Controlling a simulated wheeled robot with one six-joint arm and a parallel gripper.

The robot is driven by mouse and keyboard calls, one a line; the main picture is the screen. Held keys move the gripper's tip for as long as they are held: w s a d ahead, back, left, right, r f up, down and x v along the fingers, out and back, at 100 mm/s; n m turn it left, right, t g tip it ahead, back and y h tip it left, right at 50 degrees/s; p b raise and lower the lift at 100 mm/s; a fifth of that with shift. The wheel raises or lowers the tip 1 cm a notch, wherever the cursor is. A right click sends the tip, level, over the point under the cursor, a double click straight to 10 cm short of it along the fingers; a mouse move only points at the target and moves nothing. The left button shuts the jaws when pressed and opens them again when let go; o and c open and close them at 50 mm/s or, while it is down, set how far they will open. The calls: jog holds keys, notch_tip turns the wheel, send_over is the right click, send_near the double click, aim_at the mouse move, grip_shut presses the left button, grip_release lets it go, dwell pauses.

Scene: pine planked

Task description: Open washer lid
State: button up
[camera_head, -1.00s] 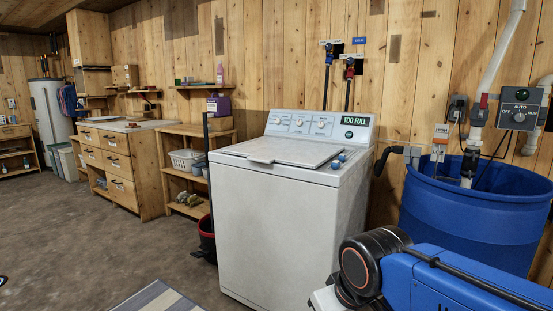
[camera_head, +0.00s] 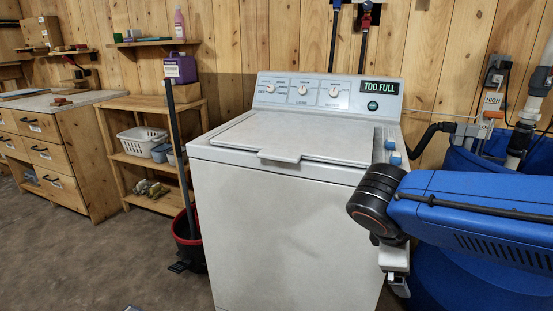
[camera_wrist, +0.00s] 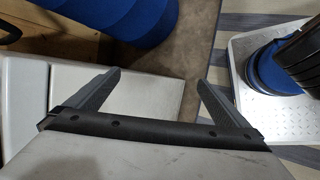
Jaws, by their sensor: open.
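The white washer (camera_head: 285,225) stands upright in the middle of the head view. Its lid (camera_head: 300,138) lies flat and closed, with a lip-like handle (camera_head: 279,156) at the front edge. The rear control panel shows a lit "TOO FULL" display (camera_head: 380,87). In the head view, my arm is at the washer's front right corner and the gripper fingers cannot be made out.
A blue barrel (camera_head: 475,165) with pipes stands right of the washer. A red-rimmed bucket (camera_head: 188,240) with an upright dark handle stands close to its left side. A wooden shelf (camera_head: 150,104) and drawer cabinet (camera_head: 60,150) stand further left. Floor (camera_head: 80,265) is clear at front left.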

jog(key=w+a+r+n+t+h, duration=0.2)
jog(key=w+a+r+n, duration=0.1)
jog(key=w+a+n, duration=0.2)
jog(key=n+t+y, duration=0.1)
jog(key=n+t, duration=1)
jog(key=n, duration=0.2)
send_near(275, 157)
jog(key=x, duration=0.9)
jog(key=shift+w+d, duration=0.15)
jog(key=shift+d, duration=0.1)
jog(key=c, duration=1.2)
jog(key=shift+r, duration=0.2)
